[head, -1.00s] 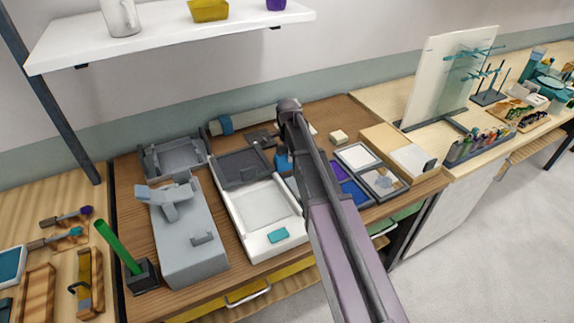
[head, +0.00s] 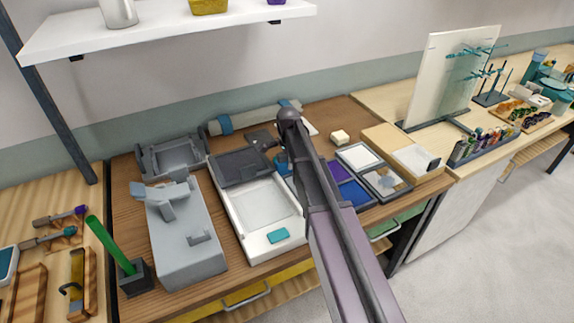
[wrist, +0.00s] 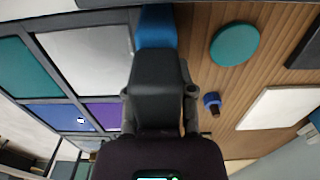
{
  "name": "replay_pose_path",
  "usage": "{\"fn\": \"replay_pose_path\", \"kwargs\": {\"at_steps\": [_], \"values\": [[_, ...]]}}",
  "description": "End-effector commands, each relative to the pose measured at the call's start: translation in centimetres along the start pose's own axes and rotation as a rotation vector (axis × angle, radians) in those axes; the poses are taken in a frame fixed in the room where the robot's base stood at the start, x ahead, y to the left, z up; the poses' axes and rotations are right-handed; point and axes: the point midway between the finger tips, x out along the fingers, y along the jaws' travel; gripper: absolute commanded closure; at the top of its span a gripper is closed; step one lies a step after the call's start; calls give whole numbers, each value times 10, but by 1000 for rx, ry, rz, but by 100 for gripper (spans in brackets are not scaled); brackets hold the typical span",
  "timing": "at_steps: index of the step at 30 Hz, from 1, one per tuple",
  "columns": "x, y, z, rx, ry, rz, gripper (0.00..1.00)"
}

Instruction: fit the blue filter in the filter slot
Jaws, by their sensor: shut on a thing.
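My gripper (wrist: 157,75) points down over the bench and is shut on a blue piece (wrist: 155,28), which I take to be the blue filter. It shows past the dark fingers in the wrist view. In the head view my arm hides most of the gripper, and a bit of blue (head: 281,161) shows at its lower end. Below and to the left in the wrist view is a dark-framed tray (wrist: 66,99) with teal, blue, purple and pale panels. I cannot tell which opening is the filter slot.
A white box with a pale panel (head: 231,208) and a grey instrument (head: 185,250) stand left of my arm. In the wrist view, a teal disc (wrist: 235,45), a blue ring (wrist: 211,99) and a white plate (wrist: 279,108) lie on the wood.

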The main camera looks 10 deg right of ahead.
Motion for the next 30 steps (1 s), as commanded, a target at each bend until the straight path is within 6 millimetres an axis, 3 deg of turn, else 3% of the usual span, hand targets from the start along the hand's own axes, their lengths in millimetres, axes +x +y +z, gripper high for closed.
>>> {"fn": "replay_pose_path", "kwargs": {"at_steps": [12,13,16,30], "values": [[4,0,0,1,0,0,100],[4,0,0,1,0,0,64],[3,0,-1,1,0,0,34],[1,0,-1,1,0,0,33]]}}
